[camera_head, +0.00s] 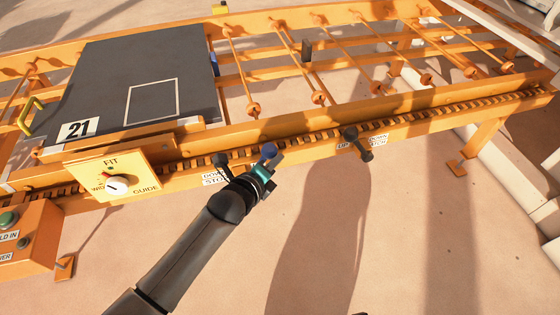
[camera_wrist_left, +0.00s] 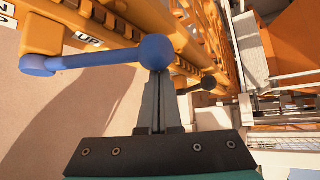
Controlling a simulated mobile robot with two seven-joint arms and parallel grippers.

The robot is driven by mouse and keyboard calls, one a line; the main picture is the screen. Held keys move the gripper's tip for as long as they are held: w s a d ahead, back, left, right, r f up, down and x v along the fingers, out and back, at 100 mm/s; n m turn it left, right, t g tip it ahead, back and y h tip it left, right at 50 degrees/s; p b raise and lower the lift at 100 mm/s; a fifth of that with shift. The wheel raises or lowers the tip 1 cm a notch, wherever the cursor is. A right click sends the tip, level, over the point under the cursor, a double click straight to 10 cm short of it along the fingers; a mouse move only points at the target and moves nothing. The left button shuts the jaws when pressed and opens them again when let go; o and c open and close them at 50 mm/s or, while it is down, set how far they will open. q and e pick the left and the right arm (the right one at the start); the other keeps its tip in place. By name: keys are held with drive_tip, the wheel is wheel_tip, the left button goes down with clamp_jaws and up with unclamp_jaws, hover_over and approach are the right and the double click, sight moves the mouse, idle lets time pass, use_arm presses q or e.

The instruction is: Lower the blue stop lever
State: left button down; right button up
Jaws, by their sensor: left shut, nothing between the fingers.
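One end (camera_wrist_left: 38,66) sits against the orange rail, and the other is a round knob (camera_wrist_left: 155,51). In the head view only its blue knob (camera_head: 268,150) shows clearly; my gripper hides part of the rest. My left gripper (camera_head: 274,161) is shut and empty, with its fingertips right at the knob. In the left wrist view its closed fingers (camera_wrist_left: 159,78) meet the knob's lower edge; I cannot tell whether they touch. My right gripper is not in view.
A black lever (camera_head: 357,144) is on the rail to the right, and a dark knob (camera_head: 220,160) is close on the left. The FIT guide plate (camera_head: 110,176) and a dark panel (camera_head: 150,75) marked 21 are farther left. The floor in front is clear.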

sight(266, 155)
use_arm(q)
drive_tip(key=shift+n+t+h, duration=0.7)
drive_tip(key=shift+t+h, duration=0.1)
drive_tip(key=a, duration=0.1)
drive_tip(key=a+r, duration=0.1)
drive_tip(key=s+a, duration=0.1)
drive_tip(key=shift+a+r, duration=0.3)
drive_tip(key=shift+r, duration=0.05)
drive_tip(key=s+a+f+n+t+h+b, duration=0.1)
drive_tip(key=s+a+n+t+h+b, duration=0.1)
drive_tip(key=s+a+n+t+b, duration=0.2)
drive_tip(key=shift+a+f+n+t+b, duration=0.15)
drive_tip(key=shift+a+n+t+b, duration=1.8)
drive_tip(key=shift+a+b, duration=1.8)
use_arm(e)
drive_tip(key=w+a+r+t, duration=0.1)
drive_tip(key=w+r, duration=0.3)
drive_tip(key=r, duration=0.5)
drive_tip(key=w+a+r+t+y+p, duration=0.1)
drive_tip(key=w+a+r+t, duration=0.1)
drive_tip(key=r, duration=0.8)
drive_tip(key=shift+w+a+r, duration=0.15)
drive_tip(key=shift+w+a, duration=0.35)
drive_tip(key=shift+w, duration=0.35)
use_arm(q)
drive_tip(key=shift+s+a+n+g, duration=0.1)
drive_tip(key=shift+a+n+g, duration=0.25)
drive_tip(key=shift+a, duration=0.15)
